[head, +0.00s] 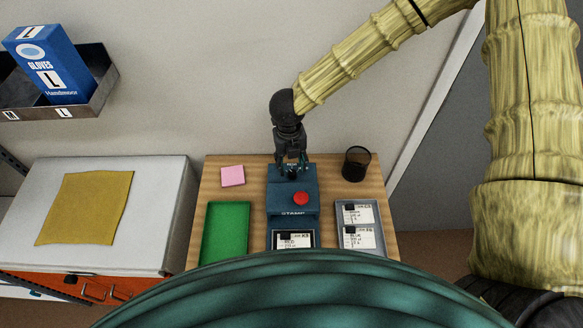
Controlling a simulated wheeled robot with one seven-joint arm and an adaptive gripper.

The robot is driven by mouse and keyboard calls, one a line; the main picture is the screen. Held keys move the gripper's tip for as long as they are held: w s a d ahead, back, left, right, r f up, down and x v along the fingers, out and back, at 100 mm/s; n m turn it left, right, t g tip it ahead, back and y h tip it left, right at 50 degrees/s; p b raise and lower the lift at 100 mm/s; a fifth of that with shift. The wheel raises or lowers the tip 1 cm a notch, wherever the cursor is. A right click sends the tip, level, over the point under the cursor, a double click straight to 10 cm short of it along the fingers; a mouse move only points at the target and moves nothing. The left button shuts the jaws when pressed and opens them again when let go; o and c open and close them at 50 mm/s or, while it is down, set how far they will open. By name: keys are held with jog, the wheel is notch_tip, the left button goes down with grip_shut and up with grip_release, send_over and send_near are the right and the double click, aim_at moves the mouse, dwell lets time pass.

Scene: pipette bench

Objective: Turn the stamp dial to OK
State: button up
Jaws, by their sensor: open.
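The blue stamp machine (282,201) stands in the middle of the wooden bench, with a red button (299,199) on its top and the word STAMP on its front. A small dark knob (292,176), which looks like the dial, sits on top toward the back. My gripper (292,172) points down over it, with its open fingers on either side of the knob. I cannot tell whether they touch it. The dial's setting and markings are too small and partly hidden by the gripper. A card marked RED (293,241) lies at the machine's front.
A green tray (225,232) is at left, and a grey tray (358,203) with two cards (357,214) is at right. A pink pad (232,176) and a black mesh cup (356,163) stand at the back. A white cabinet (150,215) with a yellow cloth (85,208) is farther left.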

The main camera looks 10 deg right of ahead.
aim_at(290, 172)
notch_tip(290, 172, up, 8)
jog(key=shift+a, duration=0.15)
jog(key=shift+r, duration=0.1)
jog(key=shift+a, duration=0.1)
dwell(0.5)
